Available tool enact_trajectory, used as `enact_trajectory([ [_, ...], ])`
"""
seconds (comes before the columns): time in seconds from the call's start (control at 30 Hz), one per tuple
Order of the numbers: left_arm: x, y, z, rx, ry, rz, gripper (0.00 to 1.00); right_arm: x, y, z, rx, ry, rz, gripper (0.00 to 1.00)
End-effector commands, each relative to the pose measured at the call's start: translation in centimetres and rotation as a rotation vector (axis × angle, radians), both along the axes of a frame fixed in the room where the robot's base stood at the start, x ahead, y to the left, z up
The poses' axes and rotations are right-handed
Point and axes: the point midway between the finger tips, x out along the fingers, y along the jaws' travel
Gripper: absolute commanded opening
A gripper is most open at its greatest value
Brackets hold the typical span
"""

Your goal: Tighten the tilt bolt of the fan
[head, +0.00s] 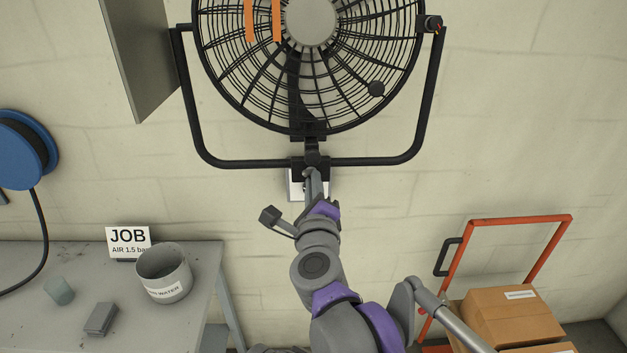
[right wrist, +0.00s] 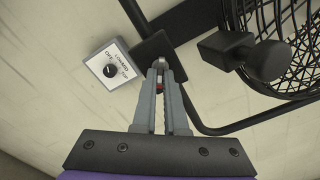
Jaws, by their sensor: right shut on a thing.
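The black fan (head: 345,85) hangs at the top of the head view in a U-shaped yoke (head: 240,162). A dark bracket is at the bottom middle of the yoke; it also shows in the right wrist view (right wrist: 153,48). My right gripper (head: 312,178) reaches up to the bracket. The fingers hide most of that thing. My left gripper is out of view.
A white switch plate with a dial (right wrist: 110,72) is on the wall behind the bracket. A grey bench (head: 205,265) at lower left carries a bucket (head: 164,270) and a JOB card (head: 128,240). An orange cart (head: 510,222) with cartons (head: 510,318) stands at lower right.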

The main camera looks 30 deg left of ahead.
Motion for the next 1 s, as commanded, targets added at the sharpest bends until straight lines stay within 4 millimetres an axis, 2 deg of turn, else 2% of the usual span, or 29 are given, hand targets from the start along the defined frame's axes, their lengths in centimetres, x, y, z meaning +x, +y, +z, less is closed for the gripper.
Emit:
enact_trajectory([
  [0.43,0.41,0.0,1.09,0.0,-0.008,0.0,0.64,-0.04,0.06,-0.05,0.224,0.137,0.0,0.0],
  [1.0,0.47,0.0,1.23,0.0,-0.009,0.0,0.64,-0.05,0.07,-0.15,0.269,0.165,0.0,0.0],
])
